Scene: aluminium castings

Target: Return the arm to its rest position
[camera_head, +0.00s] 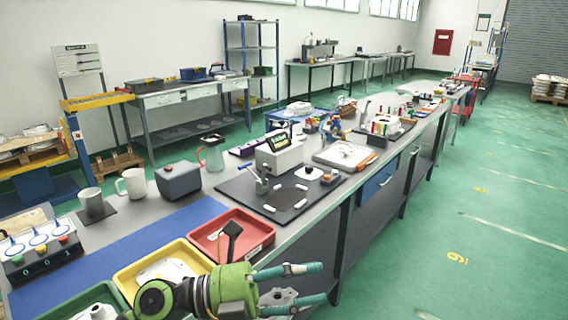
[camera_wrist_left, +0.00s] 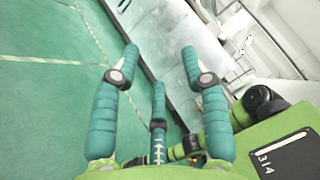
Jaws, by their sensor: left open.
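My left gripper (camera_head: 322,283) is at the bottom middle of the head view, past the front edge of the long workbench (camera_head: 345,185). Its teal fingers are spread apart and point right. A grey metal piece (camera_head: 280,297) shows between and behind the fingers; I cannot tell what it rests on. In the left wrist view, the gripper (camera_wrist_left: 160,62) is open with nothing between its fingertips, with green floor and a grey surface beyond. My right gripper is not in view.
A dark plate (camera_head: 240,187) with small parts lies farther back. Open green floor (camera_head: 450,230) lies to the right.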

